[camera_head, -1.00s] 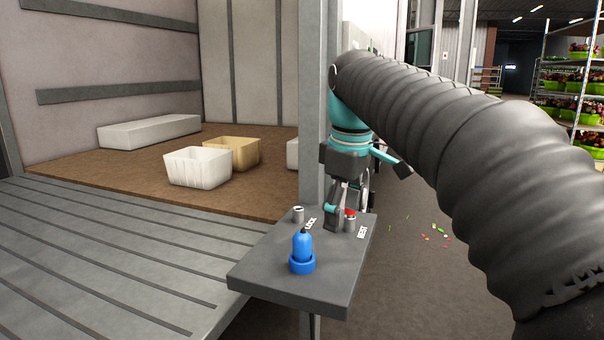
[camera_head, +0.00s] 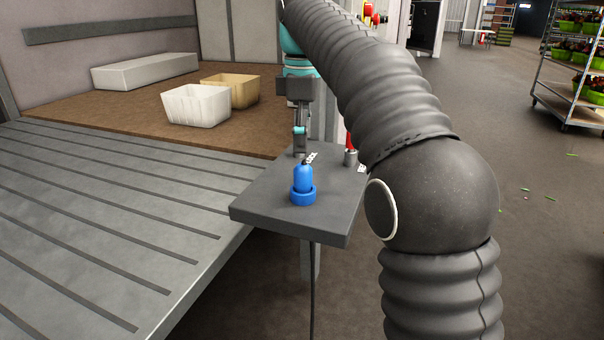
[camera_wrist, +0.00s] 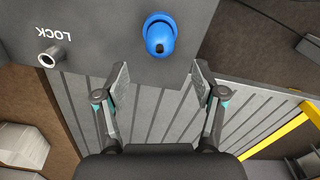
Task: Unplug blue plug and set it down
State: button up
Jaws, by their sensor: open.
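The blue plug (camera_head: 303,177) stands upright in a blue ring socket (camera_head: 302,197) on the small grey panel (camera_head: 265,208). In the wrist view the blue plug (camera_wrist: 160,38) is seen from above, near the top centre, beyond my fingertips. My gripper (camera_wrist: 160,75) is open and empty, its two fingers spread to either side below the plug in the picture. In the head view my gripper (camera_head: 300,148) is behind the plug, close over the panel's far side. It is apart from the plug.
A metal key switch (camera_wrist: 53,57) marked LOCK is on the panel. A red-topped button (camera_head: 350,152) stands at the panel's right. A grey slatted platform (camera_head: 110,215) lies left, with a white crate (camera_head: 196,105) and a tan crate (camera_head: 235,90) behind. A cable hangs under the panel.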

aim_at(302, 164)
notch_tip(302, 164, down, 9)
jog(key=shift+r+b, duration=0.15)
jog(key=shift+b, duration=0.95)
grip_shut()
jog(key=shift+r+p, duration=0.5)
jog(key=shift+p, duration=0.15)
jog(key=shift+r+p, duration=0.35)
jog(key=shift+p, duration=0.1)
jog(key=shift+r+p, duration=0.85)
jog(key=shift+p, duration=0.2)
